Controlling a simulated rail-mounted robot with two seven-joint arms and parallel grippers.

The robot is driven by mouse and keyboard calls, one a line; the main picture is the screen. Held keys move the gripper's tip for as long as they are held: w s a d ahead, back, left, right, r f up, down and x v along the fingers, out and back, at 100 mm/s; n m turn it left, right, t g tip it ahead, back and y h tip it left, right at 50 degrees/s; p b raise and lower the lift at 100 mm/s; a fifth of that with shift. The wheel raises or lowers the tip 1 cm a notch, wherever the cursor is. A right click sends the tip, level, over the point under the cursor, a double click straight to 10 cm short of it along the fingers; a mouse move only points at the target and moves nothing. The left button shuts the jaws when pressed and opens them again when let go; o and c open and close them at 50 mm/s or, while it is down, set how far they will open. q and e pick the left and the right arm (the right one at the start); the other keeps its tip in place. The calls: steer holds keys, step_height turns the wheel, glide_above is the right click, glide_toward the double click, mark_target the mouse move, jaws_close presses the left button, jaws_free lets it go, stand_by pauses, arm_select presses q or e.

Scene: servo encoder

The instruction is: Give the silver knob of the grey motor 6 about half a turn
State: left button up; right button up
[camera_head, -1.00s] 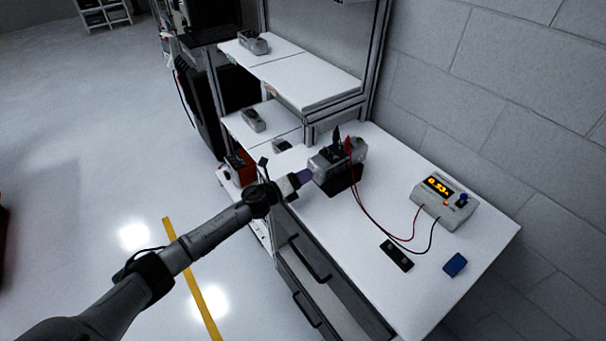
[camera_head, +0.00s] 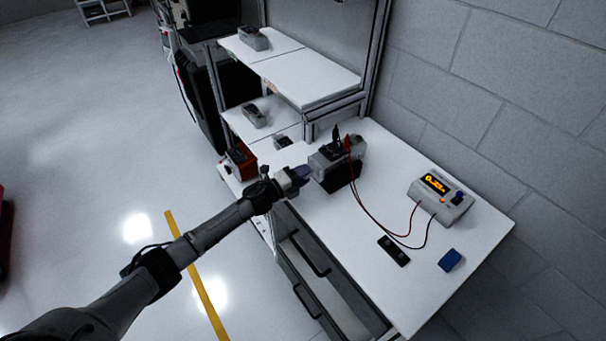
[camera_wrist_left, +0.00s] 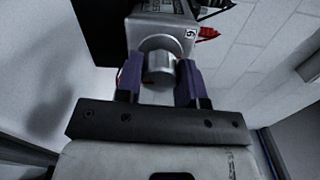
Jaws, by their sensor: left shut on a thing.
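The grey motor 6 (camera_head: 324,160) sits on a black block on the white workbench. It also shows at the top of the left wrist view (camera_wrist_left: 160,22), with a small "6" label on its face. Its silver knob (camera_wrist_left: 161,66) lies between the purple fingers of my left gripper (camera_wrist_left: 160,82). The fingers touch the knob on both sides and are shut on it. In the head view my left gripper (camera_head: 302,175) is at the near-left end of the motor and hides the knob. My right gripper is not in view.
A meter (camera_head: 441,199) with a lit orange display joins the motor by red and black leads. A black strip (camera_head: 393,251) and a blue block (camera_head: 450,260) lie on the bench. Drawers are below the front edge. Shelves (camera_head: 305,80) stand behind.

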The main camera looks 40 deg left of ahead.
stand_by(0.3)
arm_select(q)
steer(key=o, duration=0.9)
steer(key=shift+s, duration=0.1)
steer(key=shift+v, duration=6.85)
